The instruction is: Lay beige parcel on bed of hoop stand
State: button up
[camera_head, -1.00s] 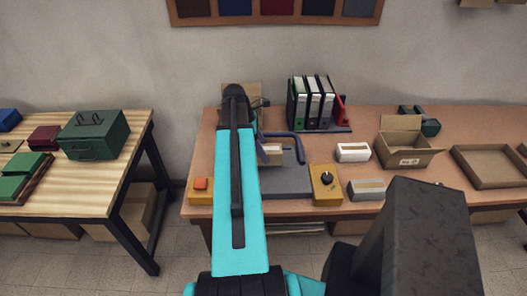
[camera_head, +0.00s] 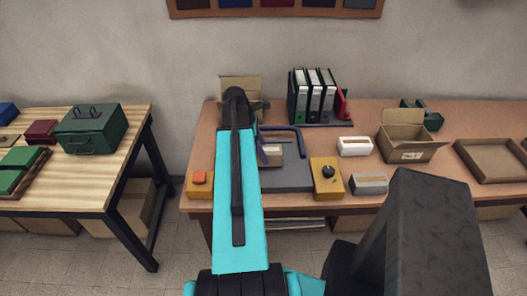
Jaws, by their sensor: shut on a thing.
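The hoop stand has a flat grey bed (camera_head: 288,178) and a blue hoop (camera_head: 298,138) at its back, on the brown table. The beige parcel (camera_head: 273,158), a small box with a pale label on top, shows just right of my cyan arm, over the back left part of the bed and in front of the hoop. My gripper (camera_head: 263,153) is shut on the parcel; only a small part of it shows, and my arm hides the rest. I cannot tell whether the parcel touches the bed.
White (camera_head: 354,146) and grey (camera_head: 369,184) blocks lie to the right. Binders (camera_head: 315,97) stand behind, with an open carton (camera_head: 408,150) and a tray (camera_head: 490,160) farther right.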

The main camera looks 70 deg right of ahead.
jog(key=shift+f, duration=0.95)
jog(key=o, duration=1.5)
jog(key=shift+f, duration=0.1)
jog(key=shift+w, duration=0.1)
